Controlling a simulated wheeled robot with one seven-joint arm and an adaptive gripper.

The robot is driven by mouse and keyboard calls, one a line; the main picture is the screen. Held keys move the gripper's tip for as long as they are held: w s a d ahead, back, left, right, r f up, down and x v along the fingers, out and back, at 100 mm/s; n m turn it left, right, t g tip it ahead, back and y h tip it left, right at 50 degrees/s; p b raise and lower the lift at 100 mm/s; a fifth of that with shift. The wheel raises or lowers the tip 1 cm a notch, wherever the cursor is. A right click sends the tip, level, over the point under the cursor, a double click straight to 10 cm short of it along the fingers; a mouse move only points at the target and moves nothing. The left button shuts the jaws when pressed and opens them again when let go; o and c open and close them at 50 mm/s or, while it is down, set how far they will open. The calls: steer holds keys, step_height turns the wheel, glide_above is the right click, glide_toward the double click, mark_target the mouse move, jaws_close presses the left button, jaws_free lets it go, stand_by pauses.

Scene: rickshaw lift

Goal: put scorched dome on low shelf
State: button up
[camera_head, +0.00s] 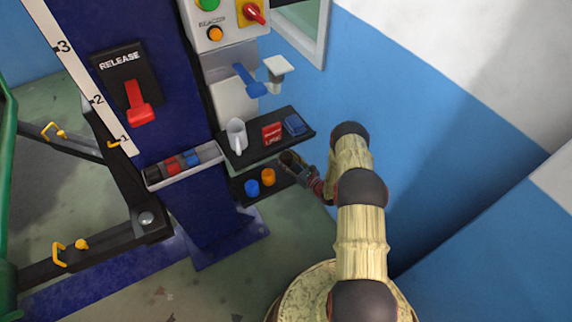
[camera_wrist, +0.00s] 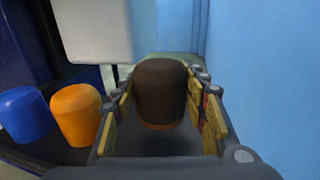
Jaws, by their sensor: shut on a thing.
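The scorched dome (camera_wrist: 160,92) is dark brown with an orange-brown lower rim. It stands upright between the fingers of my gripper (camera_wrist: 158,112) in the wrist view, and the gripper is shut on it. In the head view my gripper (camera_head: 294,165) is at the right end of the low shelf (camera_head: 238,186), below the upper shelf. A blue dome (camera_head: 251,187) and an orange dome (camera_head: 268,176) stand on the low shelf. In the wrist view the orange dome (camera_wrist: 76,114) is just left of my gripper. I cannot tell whether the scorched dome touches the shelf.
The upper shelf (camera_head: 262,149) is close above my gripper and holds a white jug (camera_head: 236,136), a red box (camera_head: 271,134) and a blue item (camera_head: 294,125). The blue wall (camera_head: 400,130) is close on the right. A tray of fuses (camera_head: 182,165) is at left.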

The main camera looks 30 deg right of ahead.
mark_target(290, 166)
steer(key=shift+s+a+f+b, duration=0.15)
steer(key=shift+f+b, duration=0.3)
steer(key=shift+f, duration=0.95)
steer(key=shift+f, duration=0.1)
steer(key=o, duration=1.1)
steer(key=shift+o, duration=0.2)
steer(key=p+v, duration=0.2)
steer(key=v, duration=1)
steer(key=shift+p, duration=0.4)
